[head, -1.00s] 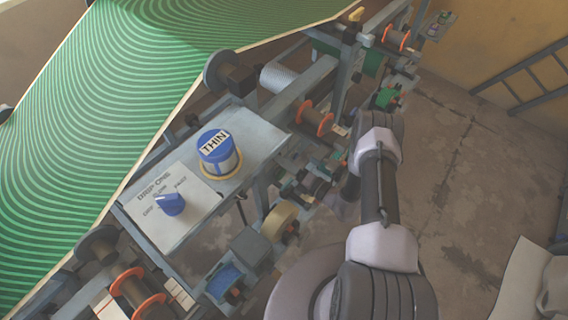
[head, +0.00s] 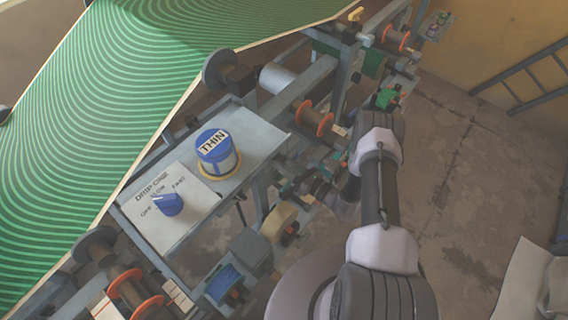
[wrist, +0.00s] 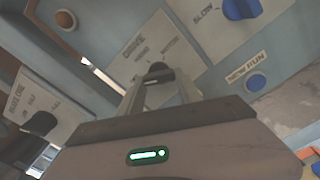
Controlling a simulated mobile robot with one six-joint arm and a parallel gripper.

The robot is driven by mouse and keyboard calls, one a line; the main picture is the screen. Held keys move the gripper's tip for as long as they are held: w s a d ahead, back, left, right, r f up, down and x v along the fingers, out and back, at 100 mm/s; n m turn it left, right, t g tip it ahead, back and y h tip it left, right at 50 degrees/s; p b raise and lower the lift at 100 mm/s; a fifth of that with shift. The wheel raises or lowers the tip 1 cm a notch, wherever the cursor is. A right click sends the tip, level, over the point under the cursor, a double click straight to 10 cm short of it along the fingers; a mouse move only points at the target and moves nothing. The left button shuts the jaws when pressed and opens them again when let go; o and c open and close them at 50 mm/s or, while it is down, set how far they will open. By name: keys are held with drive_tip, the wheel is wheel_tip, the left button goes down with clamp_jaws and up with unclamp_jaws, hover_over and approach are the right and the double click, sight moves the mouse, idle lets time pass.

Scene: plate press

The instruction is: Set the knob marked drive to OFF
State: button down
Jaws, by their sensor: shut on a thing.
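The drive knob (wrist: 160,71) is dark and sits on a pale plate (wrist: 122,66) marked DRIVE, in the middle of the wrist view. Two smaller marks show above the knob; one seems to read HAND and the other MOTOR. No OFF mark can be read there, and the lower part of the plate is hidden by my gripper. My gripper (wrist: 160,84) has its fingers around the knob and is shut on it. Which mark the knob points to cannot be told. In the head view, my arm hides the drive plate.
In the head view, a THIN tin (head: 216,154) stands near another blue knob (head: 168,204).

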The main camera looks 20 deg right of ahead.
drive_tip(key=c, duration=2.2)
unclamp_jaws()
drive_tip(key=c, duration=0.8)
unclamp_jaws()
drive_tip(key=p+v, duration=0.3)
drive_tip(key=v, duration=1.4)
drive_tip(key=shift+s+d, duration=0.15)
drive_tip(key=shift+s, duration=0.05)
